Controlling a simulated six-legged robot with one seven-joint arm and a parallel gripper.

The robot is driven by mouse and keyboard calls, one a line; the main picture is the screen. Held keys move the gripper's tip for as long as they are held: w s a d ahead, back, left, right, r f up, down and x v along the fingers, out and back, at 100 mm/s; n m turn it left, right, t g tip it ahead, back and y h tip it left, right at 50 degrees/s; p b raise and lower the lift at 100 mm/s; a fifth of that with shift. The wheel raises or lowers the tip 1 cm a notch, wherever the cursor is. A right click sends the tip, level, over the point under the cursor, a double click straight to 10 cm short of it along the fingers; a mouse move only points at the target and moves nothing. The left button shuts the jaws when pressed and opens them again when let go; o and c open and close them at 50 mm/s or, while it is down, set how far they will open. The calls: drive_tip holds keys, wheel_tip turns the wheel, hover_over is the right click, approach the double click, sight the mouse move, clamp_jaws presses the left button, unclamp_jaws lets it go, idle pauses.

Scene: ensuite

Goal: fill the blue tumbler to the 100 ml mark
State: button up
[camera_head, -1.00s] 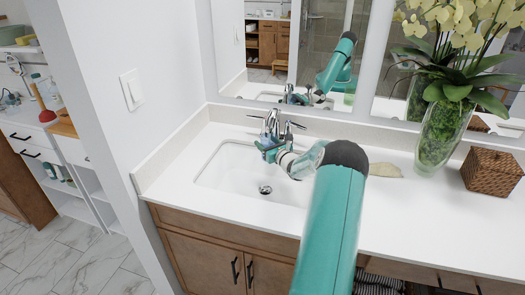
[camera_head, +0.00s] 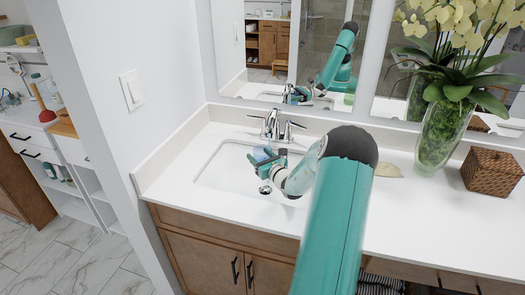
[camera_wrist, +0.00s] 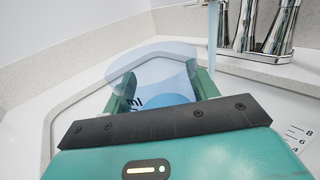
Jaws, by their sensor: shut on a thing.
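My gripper (camera_head: 266,166) is shut on the blue tumbler (camera_head: 262,154), over the sink basin and in front of the faucet (camera_head: 271,124). In the wrist view the tumbler (camera_wrist: 150,78) is clear pale blue and sits between the two green fingers (camera_wrist: 163,88). Part of a dark "ml" print shows on its wall; the rest of the marks and the water level cannot be made out. The chrome faucet (camera_wrist: 268,22) stands behind it to the right. A thin pale blue vertical streak (camera_wrist: 212,35), like running water, shows right of the tumbler rim, apart from it.
The white sink basin (camera_head: 215,172) lies under my gripper. The mirror (camera_head: 265,60) stands behind the counter. To the right are a glass vase of orchids (camera_head: 440,135), a wicker box (camera_head: 491,172) and a pale shell-like object (camera_head: 388,171). The counter front right is clear.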

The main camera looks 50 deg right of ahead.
drive_tip(key=s+a+r, duration=0.1)
drive_tip(key=a+r, duration=0.2)
drive_tip(key=r, duration=0.8)
drive_tip(key=shift+s+a, duration=0.25)
drive_tip(key=shift+s, duration=0.15)
idle(0.8)
